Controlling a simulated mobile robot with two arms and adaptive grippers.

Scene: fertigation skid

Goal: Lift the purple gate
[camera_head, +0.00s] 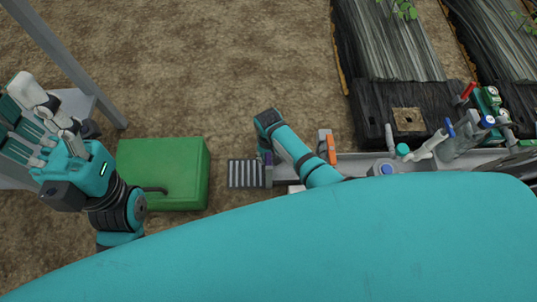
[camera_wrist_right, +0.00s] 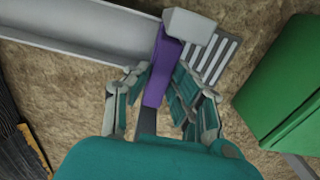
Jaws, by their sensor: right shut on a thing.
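The purple gate (camera_wrist_right: 161,72) stands upright in the right wrist view, at the end of the pale trough (camera_wrist_right: 85,28), beside a slatted grate (camera_wrist_right: 212,55). My right gripper (camera_wrist_right: 152,88) has its fingers on both sides of the gate and is shut on it. My right forearm hides part of this area. My left gripper (camera_head: 25,130) is at the far left, with its fingers spread and nothing visible between them.
A green box (camera_head: 165,172) stands left of the grate. A grey post (camera_head: 65,60) rises at the upper left. Bottles and an orange item (camera_head: 331,150) are along the trough to the right, below dark planting beds (camera_head: 390,45). Bare soil (camera_head: 220,60) is open behind the trough.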

